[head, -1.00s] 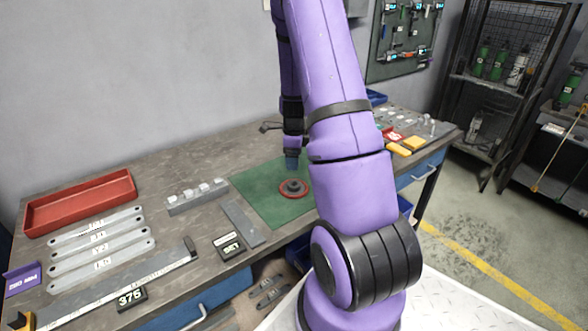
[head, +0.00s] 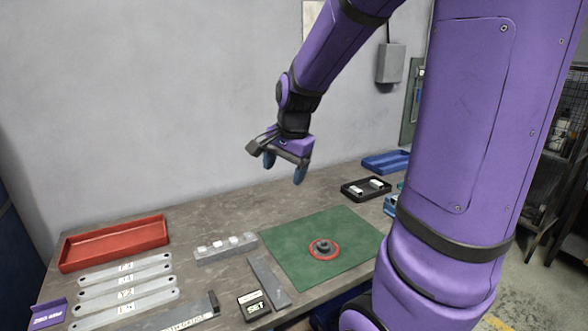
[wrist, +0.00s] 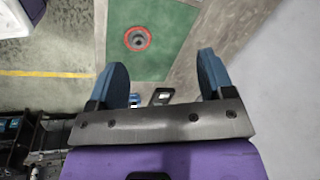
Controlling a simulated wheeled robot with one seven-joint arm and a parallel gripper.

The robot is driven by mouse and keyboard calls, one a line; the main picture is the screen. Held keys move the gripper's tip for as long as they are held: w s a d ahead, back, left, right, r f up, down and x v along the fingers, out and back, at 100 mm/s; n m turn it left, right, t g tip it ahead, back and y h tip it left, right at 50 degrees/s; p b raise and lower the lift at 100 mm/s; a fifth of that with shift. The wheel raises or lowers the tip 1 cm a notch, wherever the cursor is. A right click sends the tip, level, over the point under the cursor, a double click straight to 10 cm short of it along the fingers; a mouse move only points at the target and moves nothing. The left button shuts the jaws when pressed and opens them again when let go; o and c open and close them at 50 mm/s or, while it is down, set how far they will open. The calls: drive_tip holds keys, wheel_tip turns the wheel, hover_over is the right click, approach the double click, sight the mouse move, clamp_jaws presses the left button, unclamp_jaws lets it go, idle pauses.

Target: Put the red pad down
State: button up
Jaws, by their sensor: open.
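The red pad (head: 337,251) is a round red disc that lies flat on the green mat (head: 290,240), with a dark grey round piece standing on its middle. In the wrist view the red pad (wrist: 138,39) shows beyond the fingers, on the green mat (wrist: 165,18). My gripper (head: 284,172) is up in the air above the back of the bench, behind and to the left of the pad and apart from it. Its two blue fingers are spread, with nothing between them, as the wrist view (wrist: 165,80) also shows.
A red tray (head: 115,243), several marked metal strips (head: 125,283) and a grey block with pale pieces (head: 226,250) are on the left. A flat bar (head: 268,281) and small display (head: 254,304) lie left of the mat. Black (head: 366,188) and blue (head: 386,162) trays stand back right.

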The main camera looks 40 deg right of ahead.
drive_tip(key=s+a+r+n+t, duration=0.1)
drive_tip(key=s+a+r+n, duration=0.3)
drive_tip(key=s+a+n, duration=0.2)
drive_tip(key=s+a+r+n+t, duration=0.1)
drive_tip(key=s+a+r+n, duration=0.4)
drive_tip(key=s+n, duration=0.3)
drive_tip(key=shift+s+a+n, duration=0.4)
drive_tip(key=shift+s+a, duration=0.1)
drive_tip(key=shift+s, duration=0.65)
drive_tip(key=shift+o, duration=0.5)
drive_tip(key=shift+w+d, duration=0.1)
drive_tip(key=shift+w, duration=0.05)
